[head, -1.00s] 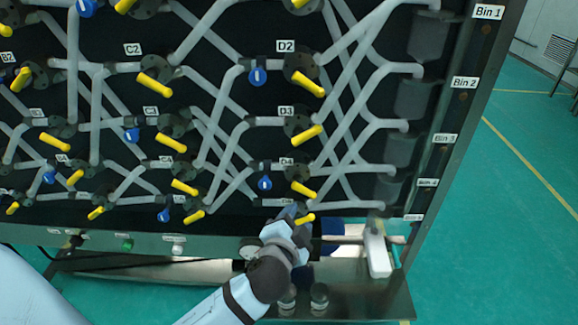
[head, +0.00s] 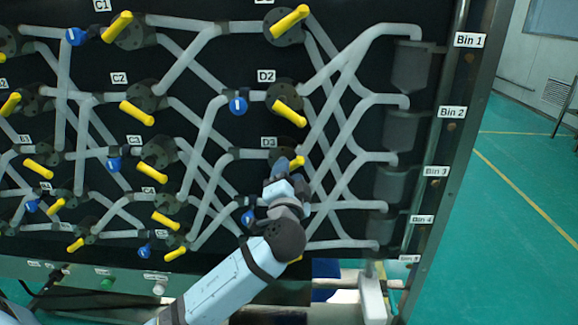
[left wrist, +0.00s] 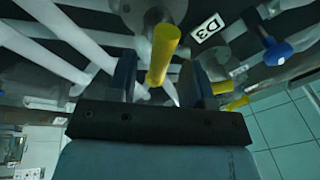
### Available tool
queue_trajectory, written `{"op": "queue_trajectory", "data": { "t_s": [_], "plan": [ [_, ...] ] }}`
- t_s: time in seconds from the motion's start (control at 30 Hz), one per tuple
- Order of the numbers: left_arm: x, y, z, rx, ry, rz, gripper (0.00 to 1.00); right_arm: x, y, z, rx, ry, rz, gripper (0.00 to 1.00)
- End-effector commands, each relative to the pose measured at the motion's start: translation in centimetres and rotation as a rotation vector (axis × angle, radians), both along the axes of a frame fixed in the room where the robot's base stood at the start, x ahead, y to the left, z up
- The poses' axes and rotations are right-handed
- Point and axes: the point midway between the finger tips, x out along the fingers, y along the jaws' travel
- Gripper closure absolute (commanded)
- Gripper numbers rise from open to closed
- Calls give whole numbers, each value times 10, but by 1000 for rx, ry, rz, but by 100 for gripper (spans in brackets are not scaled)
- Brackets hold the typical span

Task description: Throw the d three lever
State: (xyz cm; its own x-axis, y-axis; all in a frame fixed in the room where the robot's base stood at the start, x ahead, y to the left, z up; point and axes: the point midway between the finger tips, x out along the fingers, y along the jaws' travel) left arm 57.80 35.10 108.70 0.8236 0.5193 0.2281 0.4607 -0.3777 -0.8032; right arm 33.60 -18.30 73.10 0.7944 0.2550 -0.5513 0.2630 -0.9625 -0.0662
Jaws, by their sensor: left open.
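The D3 label (head: 269,142) is on the black panel in the head view, with the yellow D3 lever (head: 297,161) below and right of it, tilted up to the right. My left gripper (head: 286,166) is open in front of this lever and hides much of it and its hub. In the left wrist view the D3 label (left wrist: 207,27) shows, and the yellow lever (left wrist: 162,54) stands between the two blue fingers of my left gripper (left wrist: 160,78). I cannot tell whether either finger touches it. My right gripper is out of view.
The D2 lever (head: 289,112) is just above, and a blue valve handle (head: 248,217) is beside my left wrist. Grey pipes (head: 325,150) run to the bins at the right. Green floor (head: 510,240) is clear to the right.

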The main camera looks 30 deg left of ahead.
Motion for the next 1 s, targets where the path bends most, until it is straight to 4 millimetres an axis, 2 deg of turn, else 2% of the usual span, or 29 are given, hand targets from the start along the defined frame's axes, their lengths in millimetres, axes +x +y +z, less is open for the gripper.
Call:
{"op": "queue_trajectory", "data": {
  "t_s": [0.2, 0.53, 0.57, 0.7, 0.73, 1.0],
  "plan": [
    [18, 11, 5, 2, 1, 0, 54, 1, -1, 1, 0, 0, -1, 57],
    [21, 13, 5, 0, 1, 0, 54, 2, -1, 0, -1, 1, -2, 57],
    [21, 13, 5, 0, 1, 0, 58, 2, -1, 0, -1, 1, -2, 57],
    [21, 13, 6, 1, 0, 1, 90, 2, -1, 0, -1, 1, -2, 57],
    [21, 13, 6, 1, 0, 1, 93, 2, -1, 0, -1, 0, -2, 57],
    [21, 14, 7, 6, 1, 3, 94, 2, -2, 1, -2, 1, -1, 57]
  ]
}}
